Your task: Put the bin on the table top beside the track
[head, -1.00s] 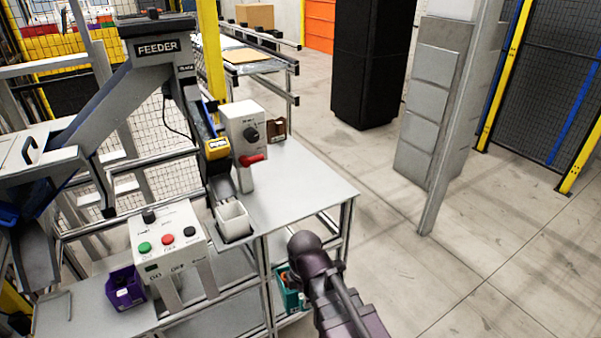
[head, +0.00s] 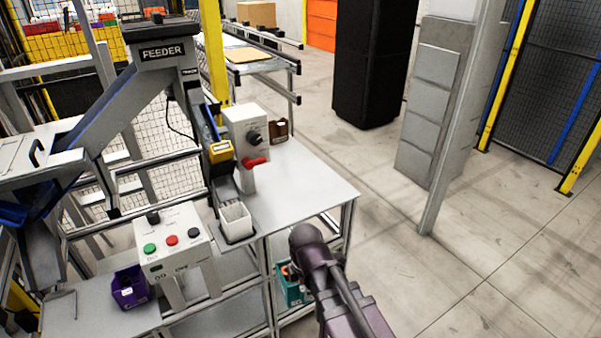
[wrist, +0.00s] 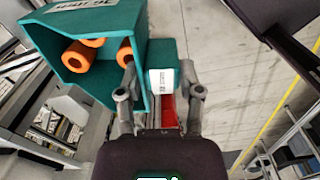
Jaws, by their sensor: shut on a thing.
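A teal bin (wrist: 140,30) holding several orange cylindrical parts (wrist: 95,50) fills the upper left of the wrist view. My gripper (wrist: 160,78) is shut on the bin at its teal end piece with a white label. In the head view the bin (head: 294,292) shows low beside the table frame, partly hidden by my arm; my gripper is hidden there. The grey table top (head: 300,185) is above it.
A white control box with a red handle (head: 247,140) and a brown bin (head: 278,130) stand at the table's back. A button panel (head: 172,240) and a purple bin (head: 131,288) are at left. The table's front right is bare.

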